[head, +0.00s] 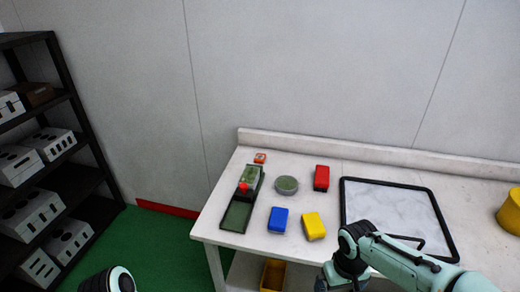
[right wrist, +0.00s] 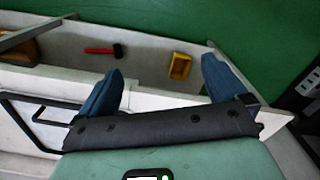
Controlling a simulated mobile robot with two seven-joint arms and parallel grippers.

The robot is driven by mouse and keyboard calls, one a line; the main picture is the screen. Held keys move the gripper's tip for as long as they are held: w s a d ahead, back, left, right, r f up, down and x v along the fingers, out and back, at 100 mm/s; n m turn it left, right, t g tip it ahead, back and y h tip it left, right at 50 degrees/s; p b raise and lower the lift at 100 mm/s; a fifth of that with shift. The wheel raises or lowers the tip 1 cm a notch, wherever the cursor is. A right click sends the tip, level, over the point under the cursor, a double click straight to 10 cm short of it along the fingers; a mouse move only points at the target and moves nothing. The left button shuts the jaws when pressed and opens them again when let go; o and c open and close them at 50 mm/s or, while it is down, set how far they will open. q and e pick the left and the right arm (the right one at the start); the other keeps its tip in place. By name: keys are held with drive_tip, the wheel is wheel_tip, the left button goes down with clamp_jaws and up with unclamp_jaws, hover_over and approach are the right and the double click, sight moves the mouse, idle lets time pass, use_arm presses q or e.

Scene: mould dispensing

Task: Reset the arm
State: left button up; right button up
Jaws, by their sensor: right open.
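My right arm (head: 400,262) comes in from the lower right in the head view, bent over the front edge of the table. In the right wrist view my right gripper (right wrist: 162,82) is open, its two blue fingers wide apart with nothing between them. It points down past the white table edge towards the lower shelf and green floor. Only a rounded piece of my left arm (head: 118,281) shows at the bottom left of the head view; its gripper is out of view.
The white table (head: 345,172) holds a green device with a red knob (head: 240,200), a round grey-green dish (head: 287,185), red (head: 321,178), blue (head: 278,220) and yellow (head: 314,226) blocks, and a black-framed tray (head: 385,205). A yellow bin (right wrist: 180,66) and red-handled tool (right wrist: 103,50) lie below.

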drive_tip(key=s+a+f+m+g+y, duration=0.1)
drive_tip(key=s+a+f, duration=0.1)
drive_tip(key=f, duration=0.8)
drive_tip(key=s+a+f+y, duration=0.2)
drive_tip(key=a+f, duration=0.1)
drive_tip(key=f, duration=0.8)
drive_tip(key=s+a+f+m+y, duration=0.1)
drive_tip(key=s+f+m, duration=0.3)
drive_tip(key=s+f, duration=0.9)
drive_tip(key=shift+a+m+t, duration=0.3)
drive_tip(key=shift+a+t, duration=0.1)
drive_tip(key=shift+a, duration=0.2)
